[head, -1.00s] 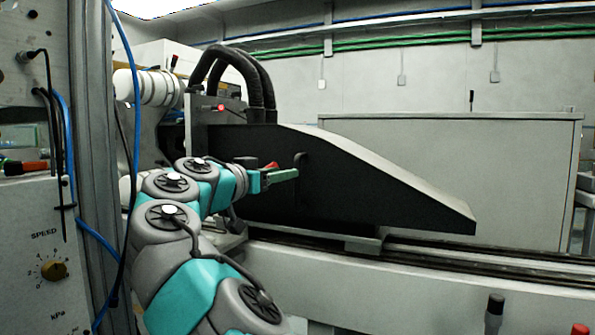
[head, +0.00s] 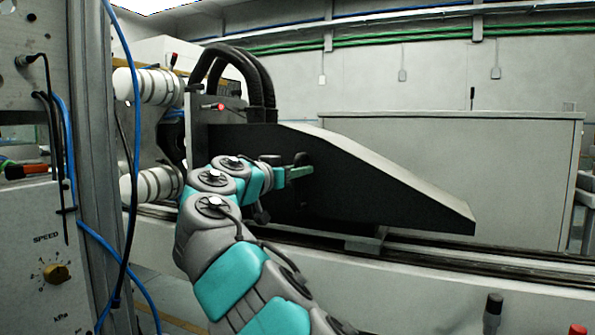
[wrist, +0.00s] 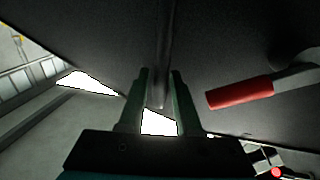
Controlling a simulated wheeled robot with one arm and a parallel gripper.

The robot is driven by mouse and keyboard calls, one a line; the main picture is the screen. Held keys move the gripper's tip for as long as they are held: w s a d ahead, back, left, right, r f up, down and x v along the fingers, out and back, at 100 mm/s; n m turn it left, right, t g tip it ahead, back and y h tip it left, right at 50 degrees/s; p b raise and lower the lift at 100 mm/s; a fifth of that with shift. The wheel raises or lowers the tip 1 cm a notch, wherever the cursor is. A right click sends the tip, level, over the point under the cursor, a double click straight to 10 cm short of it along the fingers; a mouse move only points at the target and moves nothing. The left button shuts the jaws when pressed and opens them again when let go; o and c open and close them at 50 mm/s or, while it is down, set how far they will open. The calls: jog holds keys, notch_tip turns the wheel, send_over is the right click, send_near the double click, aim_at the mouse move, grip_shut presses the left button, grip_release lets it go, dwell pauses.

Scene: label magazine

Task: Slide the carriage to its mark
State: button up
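The carriage (head: 390,192) is a black wedge-shaped body that tapers down to the right and sits on a long rail (head: 470,255). A dark upright handle bar (wrist: 163,55) stands on its face. My gripper (head: 308,171) is at the carriage's face beside this bar in the head view. In the wrist view my gripper (wrist: 160,75) has its green fingers apart, one on each side of the bar, with small gaps showing. A red-gripped lever (wrist: 240,93) lies right of the fingers in the wrist view. I cannot make out a mark.
Thick black hoses (head: 238,62) arch over the carriage's left end. A panel with a speed knob (head: 55,272) and blue hoses is at the near left. The rail runs clear to the right.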

grip_shut()
dwell(1.1)
